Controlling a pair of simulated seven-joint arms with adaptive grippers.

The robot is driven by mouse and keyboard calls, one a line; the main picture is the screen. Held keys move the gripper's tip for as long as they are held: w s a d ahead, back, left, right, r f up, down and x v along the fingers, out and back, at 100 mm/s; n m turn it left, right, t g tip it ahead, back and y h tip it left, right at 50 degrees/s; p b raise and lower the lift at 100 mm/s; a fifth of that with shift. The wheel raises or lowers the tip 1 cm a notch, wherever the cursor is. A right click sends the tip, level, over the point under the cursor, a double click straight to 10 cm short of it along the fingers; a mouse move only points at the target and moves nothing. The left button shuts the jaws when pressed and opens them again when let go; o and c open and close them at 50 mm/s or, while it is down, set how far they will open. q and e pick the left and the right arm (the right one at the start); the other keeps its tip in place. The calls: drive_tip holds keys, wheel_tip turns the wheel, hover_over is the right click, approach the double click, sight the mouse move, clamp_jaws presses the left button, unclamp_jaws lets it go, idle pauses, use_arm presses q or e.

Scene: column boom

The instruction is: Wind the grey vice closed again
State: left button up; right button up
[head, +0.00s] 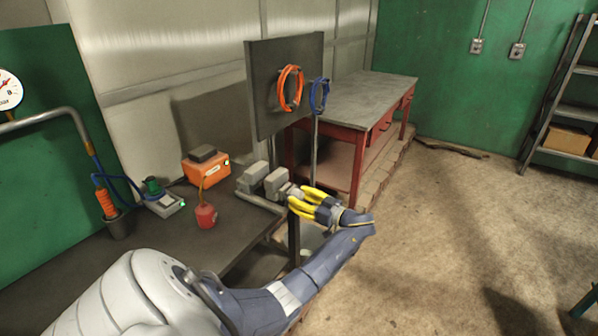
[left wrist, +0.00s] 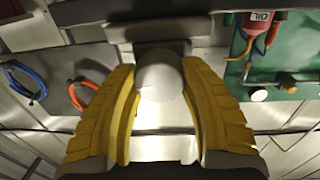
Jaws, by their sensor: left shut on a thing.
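The grey vice (head: 275,183) sits at the right edge of the dark workbench. Its two block-like jaws look slightly apart in the head view. Its body also shows in the left wrist view (left wrist: 150,22), above the fingers. My left gripper (head: 296,198) has yellow fingers and is at the vice's near right end. In the left wrist view the gripper (left wrist: 160,85) has its fingers on both sides of a pale round knob (left wrist: 161,72), shut on it. The fingers hide part of the vice's screw end. My right gripper is not in view.
An orange box (head: 205,168) and a red oil can (head: 206,216) stand on the bench left of the vice. A grey panel (head: 262,105) with orange (head: 290,88) and blue (head: 319,95) hoops rises behind. A red-framed table (head: 370,95) stands beyond. The floor at right is open.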

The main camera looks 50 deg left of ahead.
use_arm(q)
drive_tip(key=c, duration=0.3)
drive_tip(key=shift+m, duration=0.3)
